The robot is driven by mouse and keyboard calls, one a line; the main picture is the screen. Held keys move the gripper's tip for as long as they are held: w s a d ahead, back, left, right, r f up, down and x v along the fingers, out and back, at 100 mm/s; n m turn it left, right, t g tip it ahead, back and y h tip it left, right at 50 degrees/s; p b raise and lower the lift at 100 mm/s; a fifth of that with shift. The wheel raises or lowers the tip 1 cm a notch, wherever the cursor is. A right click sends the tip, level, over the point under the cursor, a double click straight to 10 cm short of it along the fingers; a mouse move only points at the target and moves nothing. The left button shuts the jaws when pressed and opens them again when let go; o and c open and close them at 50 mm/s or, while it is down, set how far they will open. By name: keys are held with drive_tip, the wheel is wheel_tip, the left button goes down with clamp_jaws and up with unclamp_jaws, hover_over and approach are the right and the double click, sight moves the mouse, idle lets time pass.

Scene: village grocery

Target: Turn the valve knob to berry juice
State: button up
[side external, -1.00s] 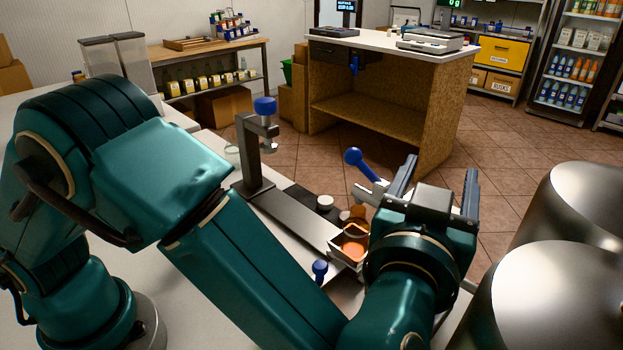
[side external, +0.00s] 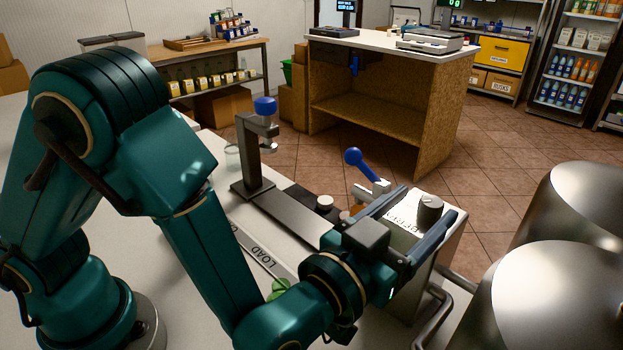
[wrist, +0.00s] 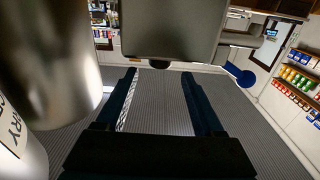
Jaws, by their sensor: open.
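The valve knob (side external: 430,209) is a dark round knob with a light mark on its top. It stands on the top face of a steel box (side external: 455,243) with dark lettering beside it, only partly readable. My gripper (side external: 429,203) is open, with its two fingers reaching along that top face on either side of the lettering, toward the knob. Contact with the knob cannot be told. In the wrist view my fingers (wrist: 159,74) are apart with nothing held between them. A grey box face (wrist: 172,30) fills the top there, with a small dark round piece at its lower edge.
Two large steel tanks (side external: 553,300) stand at the right; a tank label (wrist: 12,135) ending in "RY" shows in the wrist view. A "LOAD" strip (side external: 262,252) lies on the counter.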

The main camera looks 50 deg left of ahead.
sight(424, 212)
drive_tip(key=shift+s+a+f+m+h, duration=0.15)
drive_tip(key=shift+s+f+m+h, duration=0.2)
drive_tip(key=shift+f+h, duration=0.35)
drive_tip(key=shift+w+d, duration=0.2)
drive_tip(key=shift+w, duration=2.3)
